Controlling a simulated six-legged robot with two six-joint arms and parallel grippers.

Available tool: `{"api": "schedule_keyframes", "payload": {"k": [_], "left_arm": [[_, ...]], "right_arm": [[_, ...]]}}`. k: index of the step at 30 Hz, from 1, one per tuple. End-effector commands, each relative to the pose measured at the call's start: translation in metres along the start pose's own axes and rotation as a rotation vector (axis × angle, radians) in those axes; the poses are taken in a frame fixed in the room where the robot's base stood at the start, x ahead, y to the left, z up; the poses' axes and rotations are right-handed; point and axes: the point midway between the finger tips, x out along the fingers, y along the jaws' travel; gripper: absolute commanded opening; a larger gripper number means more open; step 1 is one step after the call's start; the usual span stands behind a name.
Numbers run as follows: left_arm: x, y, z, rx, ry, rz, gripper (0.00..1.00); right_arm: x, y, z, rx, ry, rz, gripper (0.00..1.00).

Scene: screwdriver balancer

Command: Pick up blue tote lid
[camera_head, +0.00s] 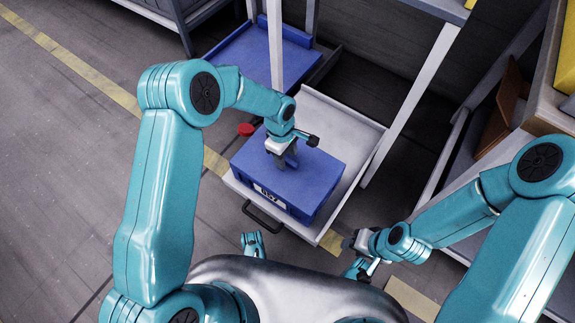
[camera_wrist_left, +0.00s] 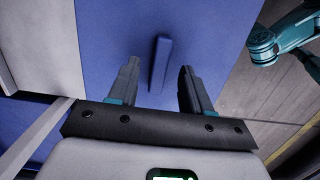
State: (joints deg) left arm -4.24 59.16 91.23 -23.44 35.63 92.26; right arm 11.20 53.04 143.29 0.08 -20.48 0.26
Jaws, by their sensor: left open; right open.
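The blue tote lid (camera_head: 315,172) lies flat on top of a blue tote (camera_head: 272,198) with a white label on its front. The tote stands on a pulled-out white drawer tray. My left gripper (camera_head: 287,163) is above the lid, pointing down. In the left wrist view the lid (camera_wrist_left: 215,40) fills the middle, with a raised blue handle bar (camera_wrist_left: 160,62) between the two open fingers (camera_wrist_left: 158,92). The fingers stand apart from the bar on both sides. My right gripper (camera_head: 360,255) is low at the right, away from the tote, and open.
The white tray (camera_head: 345,125) has bare room behind and right of the tote. A black handle (camera_head: 262,217) is on its front. A red round object (camera_head: 246,130) is at the tote's left. A pale post (camera_head: 275,50) rises behind. Shelving (camera_head: 555,95) stands at the right.

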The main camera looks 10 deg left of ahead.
Motion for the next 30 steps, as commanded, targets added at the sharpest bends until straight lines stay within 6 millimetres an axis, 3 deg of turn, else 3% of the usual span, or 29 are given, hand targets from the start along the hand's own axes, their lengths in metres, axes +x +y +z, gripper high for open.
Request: {"api": "schedule_keyframes", "payload": {"k": [2, 8, 11, 13, 24, 30], "left_arm": [[0.012, 0.000, 0.000, 0.000, 0.000, -0.001, 0.49], [0.012, 0.002, 0.001, 0.000, 0.000, 0.001, 0.49], [0.012, 0.002, 0.001, 0.000, 0.000, 0.000, 0.23], [0.012, 0.001, 0.001, 0.000, 0.000, 0.000, 0.00], [0.009, 0.001, 0.001, 0.000, 0.000, 0.001, 0.00], [-0.012, 0.002, 0.004, 0.000, 0.001, 0.003, 0.00]], "right_arm": [[0.005, 0.003, -0.001, 0.003, 0.003, 0.000, 0.43], [0.003, 0.002, -0.001, 0.003, 0.003, 0.000, 0.43], [0.004, 0.002, -0.001, 0.003, 0.003, 0.000, 0.43], [0.004, 0.002, -0.001, 0.003, 0.003, 0.000, 0.43], [0.003, 0.002, -0.001, 0.002, 0.002, 0.000, 0.43], [-0.005, -0.002, 0.001, -0.002, -0.002, 0.000, 0.43]]}}
